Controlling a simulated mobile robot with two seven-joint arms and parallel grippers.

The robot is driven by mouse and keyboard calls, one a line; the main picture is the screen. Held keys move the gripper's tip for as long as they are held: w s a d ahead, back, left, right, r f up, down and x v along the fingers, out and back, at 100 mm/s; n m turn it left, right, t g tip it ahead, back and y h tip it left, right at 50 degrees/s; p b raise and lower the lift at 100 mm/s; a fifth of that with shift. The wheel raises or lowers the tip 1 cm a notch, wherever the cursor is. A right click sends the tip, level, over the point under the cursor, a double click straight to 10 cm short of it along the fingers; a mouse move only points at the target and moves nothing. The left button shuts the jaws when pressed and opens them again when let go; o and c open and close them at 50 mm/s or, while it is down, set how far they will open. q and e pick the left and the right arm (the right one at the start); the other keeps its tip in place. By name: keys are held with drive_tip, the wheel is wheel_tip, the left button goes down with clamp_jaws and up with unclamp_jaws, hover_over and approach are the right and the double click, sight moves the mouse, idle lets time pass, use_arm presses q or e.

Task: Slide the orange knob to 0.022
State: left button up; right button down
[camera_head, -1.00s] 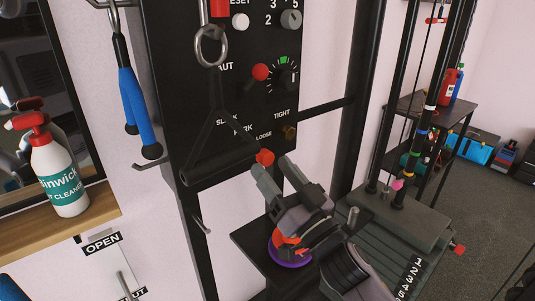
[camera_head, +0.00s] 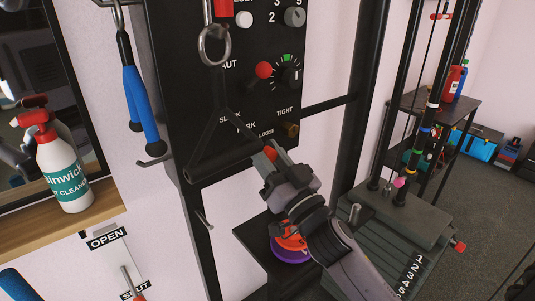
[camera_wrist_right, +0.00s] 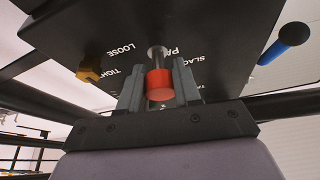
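The orange-red knob (camera_head: 270,153) sticks out from the lower edge of the black panel (camera_head: 190,95), near the PARK and LOOSE lettering. In the right wrist view the knob (camera_wrist_right: 160,84) is on a metal rod and sits between the two grey fingers. My right gripper (camera_head: 272,162) comes from the lower right, and its fingers (camera_wrist_right: 160,88) are close against both sides of the knob, seemingly shut on it. The fingers hide part of the knob in the head view. My left gripper is in neither view.
A black triangular handle (camera_head: 222,158) hangs just left of the knob. A brass knob (camera_head: 290,129) is close on the right, and a red ball knob (camera_head: 264,70) is above. An orange and purple object (camera_head: 290,247) sits on a black shelf below.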

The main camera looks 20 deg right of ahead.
drive_tip(key=shift+w+a, duration=0.2)
drive_tip(key=shift+w, duration=0.4)
drive_tip(key=shift+w+a, duration=0.2)
drive_tip(key=shift+w, duration=0.35)
drive_tip(key=shift+r, duration=0.1)
drive_tip(key=c, duration=0.9)
unclamp_jaws()
drive_tip(key=shift+o, duration=0.5)
drive_tip(key=shift+w, duration=0.1)
drive_tip(key=b+v, duration=0.1)
drive_tip(key=v, duration=0.6)
